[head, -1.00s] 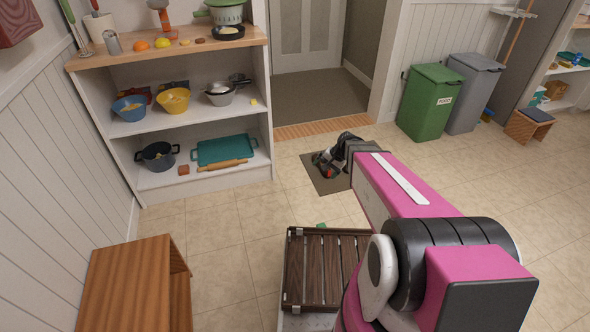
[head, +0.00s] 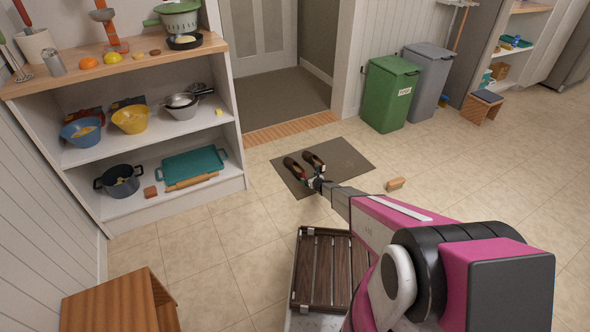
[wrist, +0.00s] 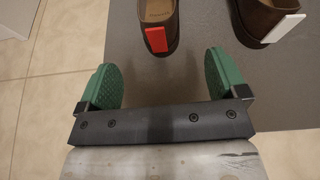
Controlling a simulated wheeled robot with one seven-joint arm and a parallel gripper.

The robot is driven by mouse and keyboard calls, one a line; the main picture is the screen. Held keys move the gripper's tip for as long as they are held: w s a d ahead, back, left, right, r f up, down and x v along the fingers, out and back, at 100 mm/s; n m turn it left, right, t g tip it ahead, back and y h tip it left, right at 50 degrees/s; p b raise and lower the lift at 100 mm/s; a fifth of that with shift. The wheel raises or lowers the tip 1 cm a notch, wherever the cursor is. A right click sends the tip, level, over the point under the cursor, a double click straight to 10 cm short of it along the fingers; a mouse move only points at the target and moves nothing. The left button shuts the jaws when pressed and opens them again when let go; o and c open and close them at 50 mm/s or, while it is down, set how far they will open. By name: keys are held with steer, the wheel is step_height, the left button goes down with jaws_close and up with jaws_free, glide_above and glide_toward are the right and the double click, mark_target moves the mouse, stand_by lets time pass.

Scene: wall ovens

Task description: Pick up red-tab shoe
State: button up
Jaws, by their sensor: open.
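In the wrist view, the brown red-tab shoe (wrist: 174,33) has a red tab (wrist: 157,39) at its near heel end. It lies just beyond my gripper (wrist: 160,82), roughly in line with the gap between the green finger pads. My gripper is open, with nothing between the pads. A second brown shoe (wrist: 240,18) with a white tab lies to the right. In the head view, the pair rests on a dark mat (head: 345,160), the red-tab shoe (head: 294,166) at left. My gripper (head: 314,184) is at their near ends. The shoes' toes are cut off in the wrist view.
A slatted wooden rack (head: 322,268) is at the bottom centre. A small wooden block (head: 395,184) lies on the floor right of the mat. An open shelf (head: 170,150) stands at left, and green (head: 390,92) and grey bins at the back right. Tiled floor surrounds the mat.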

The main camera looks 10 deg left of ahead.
mark_target(303, 174)
steer(key=x, duration=1.1)
steer(key=shift+r, duration=0.15)
steer(key=shift+s, duration=0.1)
steer(key=c, duration=1.1)
